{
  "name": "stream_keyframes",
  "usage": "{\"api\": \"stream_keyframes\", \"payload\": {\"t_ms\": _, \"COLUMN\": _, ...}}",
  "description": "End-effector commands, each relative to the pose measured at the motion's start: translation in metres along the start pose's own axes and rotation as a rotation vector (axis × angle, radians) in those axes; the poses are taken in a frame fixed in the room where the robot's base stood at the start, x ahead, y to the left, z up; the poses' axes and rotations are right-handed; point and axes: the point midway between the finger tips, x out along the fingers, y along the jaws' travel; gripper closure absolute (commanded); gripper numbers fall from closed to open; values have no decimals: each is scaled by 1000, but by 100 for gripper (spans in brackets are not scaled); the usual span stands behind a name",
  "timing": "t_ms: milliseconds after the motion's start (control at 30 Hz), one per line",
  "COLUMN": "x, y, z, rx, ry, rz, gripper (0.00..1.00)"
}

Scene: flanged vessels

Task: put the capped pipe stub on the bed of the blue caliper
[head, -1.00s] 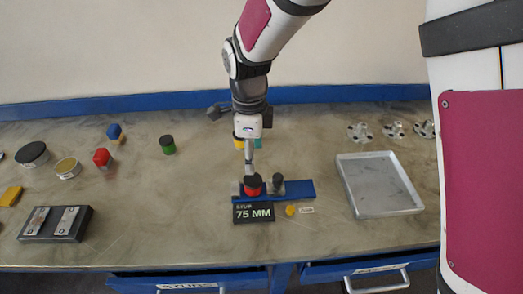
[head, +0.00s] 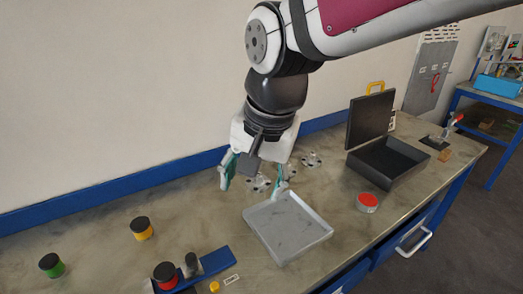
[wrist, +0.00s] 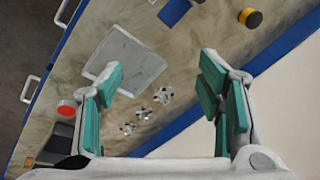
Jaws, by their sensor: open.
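The blue caliper (head: 215,262) lies at the bottom of the head view, its left end partly hidden and close to the picture edge. A red pipe stub with a black cap (head: 166,275) stands upright at its left part, beside a dark upright jaw (head: 191,262). A corner of the blue caliper shows at the top of the wrist view (wrist: 174,12). My gripper (head: 252,192) is open and empty, above the table behind the grey tray and right of the caliper. Its teal-padded fingers are wide apart in the wrist view (wrist: 165,75).
The grey tray (head: 318,235) is empty. Metal flanges (wrist: 145,113) lie behind it, below my gripper. Yellow (head: 142,229) and green (head: 51,265) black-capped stubs stand left. A red-topped round piece (head: 367,202) and an open black case (head: 408,165) are right.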

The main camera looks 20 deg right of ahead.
Motion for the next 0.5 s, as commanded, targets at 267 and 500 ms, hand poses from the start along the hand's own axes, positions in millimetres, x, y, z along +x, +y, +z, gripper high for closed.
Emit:
{"api": "stream_keyframes", "payload": {"t_ms": 267, "x": -46, "y": 86, "z": 17, "rx": -391, "ry": 156, "rz": -3, "gripper": 39}}
{"api": "stream_keyframes", "payload": {"t_ms": 500, "x": -54, "y": 117, "z": 31, "rx": -574, "ry": 217, "rz": 35, "gripper": 39}}
